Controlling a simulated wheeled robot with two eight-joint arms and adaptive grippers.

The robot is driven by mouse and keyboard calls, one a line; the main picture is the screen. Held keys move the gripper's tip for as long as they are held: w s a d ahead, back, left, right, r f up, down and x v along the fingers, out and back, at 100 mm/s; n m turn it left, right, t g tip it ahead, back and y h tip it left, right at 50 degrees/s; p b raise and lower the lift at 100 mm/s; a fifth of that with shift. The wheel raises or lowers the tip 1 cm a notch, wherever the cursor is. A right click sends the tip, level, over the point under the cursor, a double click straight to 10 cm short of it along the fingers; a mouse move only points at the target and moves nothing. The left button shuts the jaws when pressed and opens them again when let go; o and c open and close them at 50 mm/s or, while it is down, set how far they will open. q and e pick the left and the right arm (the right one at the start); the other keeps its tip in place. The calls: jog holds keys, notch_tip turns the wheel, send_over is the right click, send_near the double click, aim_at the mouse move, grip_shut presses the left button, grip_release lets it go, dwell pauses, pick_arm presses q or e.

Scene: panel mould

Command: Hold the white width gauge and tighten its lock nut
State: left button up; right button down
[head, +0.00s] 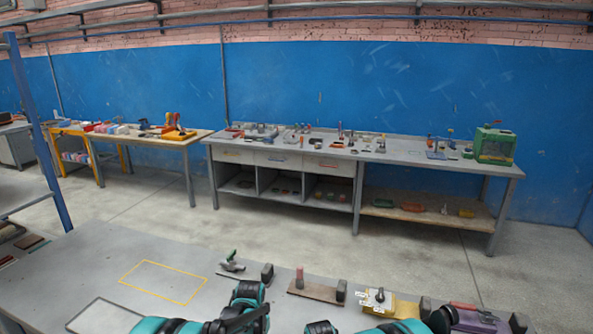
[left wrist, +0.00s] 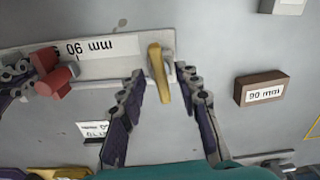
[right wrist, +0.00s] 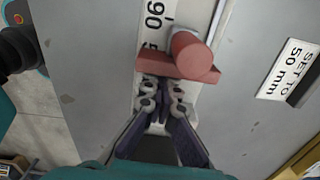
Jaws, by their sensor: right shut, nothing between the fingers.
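The white gauge bar (left wrist: 105,70) lies on the grey table with a "90 mm" label, seen in the left wrist view. A brass lever-like piece (left wrist: 156,62) stands at its right end. My left gripper (left wrist: 161,78) is open, its fingers on either side of that piece with gaps. A red block with a round red knob (left wrist: 55,75) sits at the bar's other end. In the right wrist view the red knob (right wrist: 190,55) is just ahead of my right gripper (right wrist: 163,92), which is shut and empty at the red block. I cannot tell which part is the lock nut.
A brown block marked "90 mm" (left wrist: 262,88) lies right of the bar. A "SET TO 50 mm" sign (right wrist: 290,68) stands nearby. In the head view, a yellow piece (head: 405,308) and a brown board (head: 315,291) lie along the table. A yellow-outlined area (head: 165,282) is clear.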

jog(key=shift+f, duration=0.15)
pick_arm(q)
notch_tip(320, 180, up, 12)
jog(key=shift+s, duration=0.15)
dwell(0.6)
pick_arm(e)
jog(key=c, duration=1.6)
grip_release()
jog(key=shift+c, duration=0.2)
jog(key=shift+w+f, duration=0.1)
jog(key=shift+w, duration=0.05)
jog(key=shift+r, duration=0.2)
